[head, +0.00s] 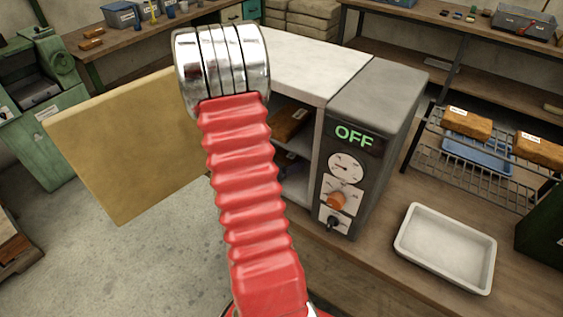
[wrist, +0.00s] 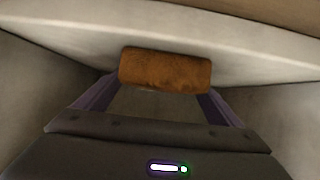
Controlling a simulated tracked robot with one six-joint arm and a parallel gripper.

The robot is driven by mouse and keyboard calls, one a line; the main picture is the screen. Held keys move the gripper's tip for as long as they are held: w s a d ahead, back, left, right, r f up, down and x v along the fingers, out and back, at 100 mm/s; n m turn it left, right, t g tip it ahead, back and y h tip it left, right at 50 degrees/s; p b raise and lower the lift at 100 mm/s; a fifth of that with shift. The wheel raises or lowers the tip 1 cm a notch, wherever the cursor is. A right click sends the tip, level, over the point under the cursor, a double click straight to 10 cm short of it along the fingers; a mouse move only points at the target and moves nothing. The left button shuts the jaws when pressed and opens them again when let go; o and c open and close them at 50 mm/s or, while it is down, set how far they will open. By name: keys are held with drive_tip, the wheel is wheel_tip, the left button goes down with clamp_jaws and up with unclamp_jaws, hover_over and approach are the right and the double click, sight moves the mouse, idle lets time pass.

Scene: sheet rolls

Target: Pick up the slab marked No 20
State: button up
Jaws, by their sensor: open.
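A brown slab (wrist: 165,70) lies across the far end of my gripper (wrist: 161,96) in the wrist view, about as wide as the gap between the fingers. The jaws are open. I cannot tell whether the fingertips touch the slab. No label shows on it in this view. In the head view a brown slab (head: 289,126) with a small white label lies inside the open oven; its number is too small to read. My red arm covers part of the opening, and my gripper is hidden there.
The oven's door (head: 125,145) stands open at the left, and its control panel (head: 347,185) reads OFF. A wire rack (head: 450,172) at the right bears labelled brown slabs (head: 467,123). An empty white tray (head: 445,248) sits on the bench. Pale walls (wrist: 40,80) close in around my gripper.

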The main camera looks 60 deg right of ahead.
idle(0.4)
drive_tip(key=c, duration=1.5)
drive_tip(key=shift+o, duration=0.2)
drive_tip(key=shift+r, duration=0.1)
drive_tip(key=shift+w+a+r, duration=0.1)
drive_tip(key=shift+a+r, duration=0.3)
drive_tip(key=shift+r, duration=0.2)
wheel_tip(320, 180, up, 6)
drive_tip(key=shift+r, duration=0.1)
drive_tip(key=w+a, duration=0.3)
drive_tip(key=a, duration=1.6)
drive_tip(key=shift+f, duration=0.25)
